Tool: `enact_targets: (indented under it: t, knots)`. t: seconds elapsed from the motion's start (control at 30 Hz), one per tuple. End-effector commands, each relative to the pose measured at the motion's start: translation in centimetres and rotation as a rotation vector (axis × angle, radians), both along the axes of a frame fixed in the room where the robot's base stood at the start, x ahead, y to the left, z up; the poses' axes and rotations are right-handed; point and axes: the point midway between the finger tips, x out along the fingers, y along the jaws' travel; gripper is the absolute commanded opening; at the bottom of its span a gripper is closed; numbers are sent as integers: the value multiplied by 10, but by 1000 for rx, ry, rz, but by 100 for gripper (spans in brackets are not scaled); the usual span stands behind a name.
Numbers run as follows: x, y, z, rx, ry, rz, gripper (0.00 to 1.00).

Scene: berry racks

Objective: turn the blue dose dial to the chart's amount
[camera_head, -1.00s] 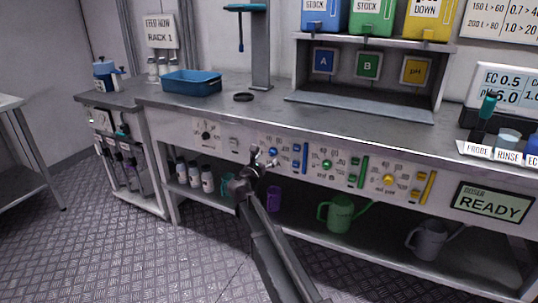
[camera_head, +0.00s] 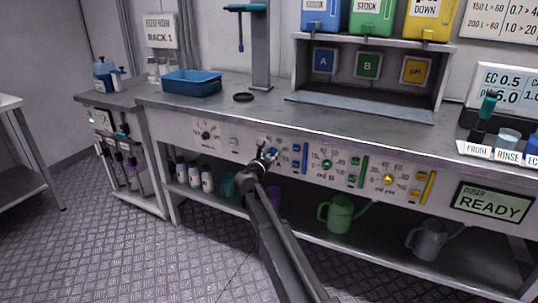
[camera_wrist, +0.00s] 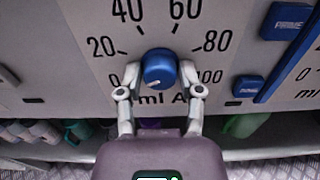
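The blue dose dial (camera_wrist: 160,68) is centred in the wrist view, on a scale marked 0 to 100 with "ml A" below. Its pale mark points down and left, towards 0. My gripper (camera_wrist: 161,72) has one finger on each side of the dial; the fingers are apart, and I cannot tell whether they touch it. In the head view my gripper (camera_head: 266,154) is at the panel and partly covers the blue dial (camera_head: 272,153). The chart (camera_head: 503,18) is on the wall at upper right, cut off by the frame, with lines such as "150 L > 60" and "200 L > 80".
A green dial (camera_head: 327,164) and a yellow dial (camera_head: 388,179) are further right on the panel. A blue "PRIME" button (camera_wrist: 289,21) is right of the dial. The doser display (camera_head: 492,203) reads READY. A green watering can (camera_head: 338,214) stands on the lower shelf.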

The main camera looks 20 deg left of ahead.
Motion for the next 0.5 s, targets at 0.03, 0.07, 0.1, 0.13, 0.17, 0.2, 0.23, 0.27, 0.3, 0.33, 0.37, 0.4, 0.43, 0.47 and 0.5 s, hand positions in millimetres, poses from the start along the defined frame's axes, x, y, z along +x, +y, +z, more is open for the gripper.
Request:
enact_targets:
  t: [0.03,0.07,0.1,0.13,0.17,0.2,0.23,0.27,0.3,0.33,0.37,0.4,0.43,0.47,0.5]
  knots:
    - [1,0,0,0,0,0,10]
    - [1,0,0,0,0,0,1]
    - [1,0,0,-1,-1,0,0]
    - [3,18,0,-1,-1,4,0]
    - [1,10,0,-1,-1,3,0]
    - [1,7,0,0,-1,4,0]
    - [0,6,0,0,-1,4,0]
    - [0,6,0,0,-1,5,0]
    - [0,6,0,0,-1,6,0]
    - [0,5,0,0,-1,6,0]
    - [0,5,0,1,-1,6,0]
    - [0,5,0,1,-1,7,0]
    - [0,5,0,2,-1,7,0]
    - [0,5,0,3,-1,7,0]
    - [0,5,0,3,-1,7,0]
